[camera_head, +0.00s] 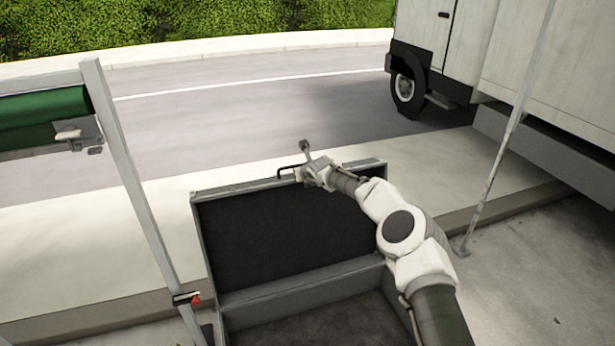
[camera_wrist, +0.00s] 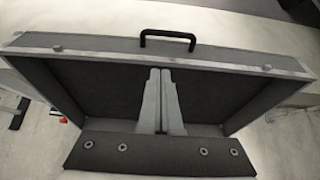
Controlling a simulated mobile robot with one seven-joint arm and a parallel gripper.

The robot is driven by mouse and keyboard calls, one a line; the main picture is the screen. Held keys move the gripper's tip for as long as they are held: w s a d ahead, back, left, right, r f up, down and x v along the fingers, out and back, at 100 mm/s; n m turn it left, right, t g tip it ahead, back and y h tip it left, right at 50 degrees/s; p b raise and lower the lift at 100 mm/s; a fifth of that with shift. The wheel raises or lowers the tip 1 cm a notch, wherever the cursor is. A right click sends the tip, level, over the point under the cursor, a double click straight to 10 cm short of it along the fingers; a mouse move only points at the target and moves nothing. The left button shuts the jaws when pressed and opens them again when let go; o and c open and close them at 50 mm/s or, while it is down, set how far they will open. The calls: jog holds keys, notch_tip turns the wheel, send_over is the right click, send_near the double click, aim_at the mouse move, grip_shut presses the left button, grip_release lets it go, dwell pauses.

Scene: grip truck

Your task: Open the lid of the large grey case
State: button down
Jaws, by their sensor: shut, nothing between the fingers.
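The large grey case (camera_head: 300,277) stands on the ground with its lid (camera_head: 275,238) raised roughly upright, its dark inner lining facing me. The dark interior of the base shows below it, partly cut off by the picture's lower edge. The lid's black handle (camera_head: 288,172) is on its top edge; it also shows in the wrist view (camera_wrist: 168,36). My gripper (camera_head: 314,172) is at the lid's top edge, just right of the handle, in the head view. In the wrist view my gripper's fingers (camera_wrist: 160,72) are together and empty, in front of the lid's lining. Contact with the lid cannot be told.
A white truck (camera_head: 530,60) stands on the road at the right. A slanted metal post (camera_head: 135,190) rises at the left, beside a green roll (camera_head: 45,108). A thin pole (camera_head: 505,140) stands at the right. Pavement and a kerb lie behind the case.

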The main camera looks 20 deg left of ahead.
jog(key=shift+w+a, duration=0.5)
jog(key=shift+w, duration=0.1)
dwell(0.3)
